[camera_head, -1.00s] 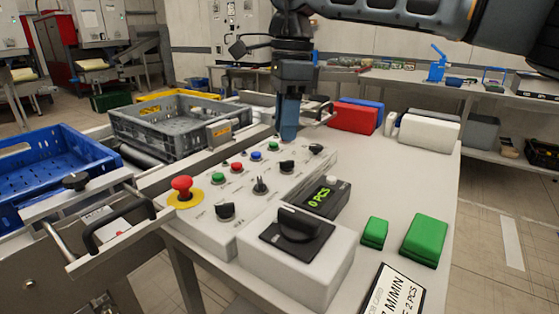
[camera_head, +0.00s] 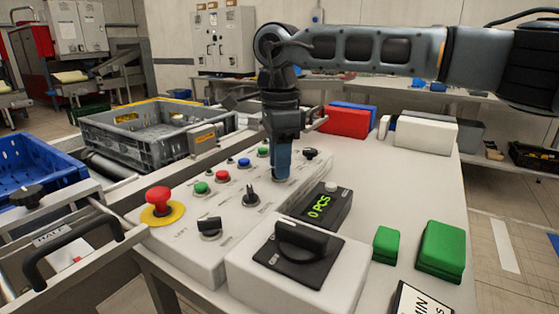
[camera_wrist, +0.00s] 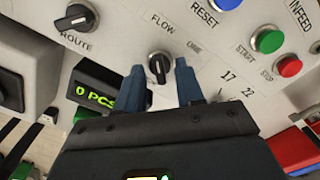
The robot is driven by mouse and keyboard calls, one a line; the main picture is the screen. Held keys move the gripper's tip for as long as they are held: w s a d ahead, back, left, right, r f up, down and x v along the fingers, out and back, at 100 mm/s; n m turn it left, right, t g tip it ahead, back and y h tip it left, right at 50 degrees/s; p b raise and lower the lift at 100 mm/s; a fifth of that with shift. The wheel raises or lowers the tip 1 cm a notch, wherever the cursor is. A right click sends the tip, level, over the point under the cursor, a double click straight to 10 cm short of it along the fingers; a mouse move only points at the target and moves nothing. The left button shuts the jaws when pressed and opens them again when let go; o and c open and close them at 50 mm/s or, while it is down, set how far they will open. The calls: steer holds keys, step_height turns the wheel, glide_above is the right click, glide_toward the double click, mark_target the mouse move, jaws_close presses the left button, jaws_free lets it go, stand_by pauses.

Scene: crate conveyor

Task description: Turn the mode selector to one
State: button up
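The mode selector (camera_wrist: 159,67) is a small black knob on the white panel, with FLOW and ONE printed beside it in the wrist view. Its bar lies nearly upright in that picture, tilted slightly, toward neither label clearly. My gripper (camera_wrist: 160,72) is open, with one blue finger on each side of the knob. A gap shows between the knob and each finger; I cannot tell how deep the tips reach. In the head view my gripper (camera_head: 281,176) points down at the panel and hides the selector.
The panel also carries a ROUTE knob (camera_wrist: 77,17), a red emergency button (camera_head: 159,199) and several coloured buttons. A counter (camera_head: 322,206) reading "0 PCS" and a large black rotary switch (camera_head: 300,240) stand close by. A grey crate (camera_head: 150,145) is at the left.

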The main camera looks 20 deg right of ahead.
steer(key=shift+f, duration=0.1)
jaws_close()
stand_by(0.3)
